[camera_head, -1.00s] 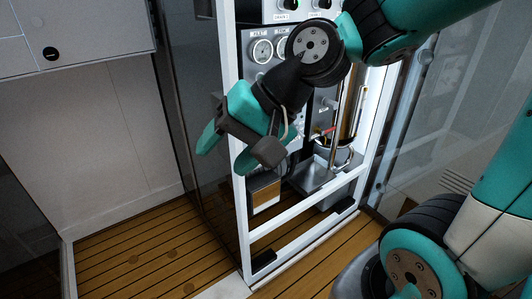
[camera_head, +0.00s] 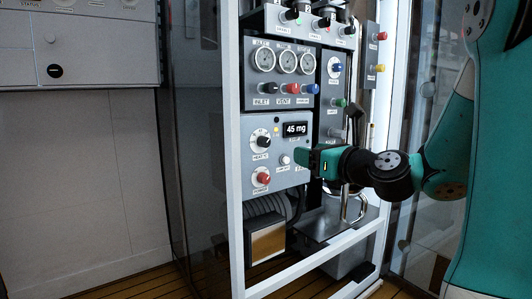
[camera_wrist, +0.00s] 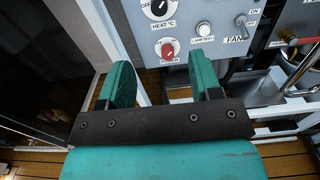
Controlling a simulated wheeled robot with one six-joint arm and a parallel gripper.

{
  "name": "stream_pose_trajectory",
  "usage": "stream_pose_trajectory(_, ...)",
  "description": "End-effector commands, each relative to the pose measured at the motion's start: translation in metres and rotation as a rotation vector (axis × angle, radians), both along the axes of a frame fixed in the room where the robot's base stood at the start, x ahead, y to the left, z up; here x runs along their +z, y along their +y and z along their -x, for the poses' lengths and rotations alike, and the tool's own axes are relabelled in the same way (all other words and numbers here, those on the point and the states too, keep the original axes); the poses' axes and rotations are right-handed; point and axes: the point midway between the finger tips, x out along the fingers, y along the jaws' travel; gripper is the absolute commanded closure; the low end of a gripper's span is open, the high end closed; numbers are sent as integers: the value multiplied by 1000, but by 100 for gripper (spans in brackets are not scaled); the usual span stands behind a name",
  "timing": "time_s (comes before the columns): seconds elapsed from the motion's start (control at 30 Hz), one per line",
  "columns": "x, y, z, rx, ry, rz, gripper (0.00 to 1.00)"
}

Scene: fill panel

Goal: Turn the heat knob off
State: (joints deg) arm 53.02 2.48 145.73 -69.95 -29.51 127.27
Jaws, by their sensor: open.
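The heat knob (camera_head: 261,140) is a black round knob on a white dial, on the upper left of the lower grey panel (camera_head: 277,125). It also shows in the wrist view, labelled HEAT °C, where the knob (camera_wrist: 158,8) is cut by the top edge. Its exact setting is too small to read. My gripper (camera_head: 303,158) is at the lower right of the heat knob in the head view, apart from it. In the wrist view my gripper (camera_wrist: 163,75) has its two teal fingers spread with nothing between them, below the heat knob.
A red power knob (camera_head: 263,178) sits below the heat knob, with a white lamp test button (camera_head: 284,160) beside it. The fan switch (camera_wrist: 240,20) is to the right. White frame posts (camera_head: 234,150) stand left and right.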

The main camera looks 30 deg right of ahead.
Motion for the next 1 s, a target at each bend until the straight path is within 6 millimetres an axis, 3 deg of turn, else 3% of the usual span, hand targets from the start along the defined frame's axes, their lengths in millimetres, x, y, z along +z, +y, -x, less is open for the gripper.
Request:
stream_pose_trajectory(0.17, 9, 1, -14, 7, 3, -7, 42)
stream_pose_trajectory(0.67, 6, 4, -56, 4, 11, -2, 42)
stream_pose_trajectory(1.0, 5, 8, -127, 8, 6, 8, 42)
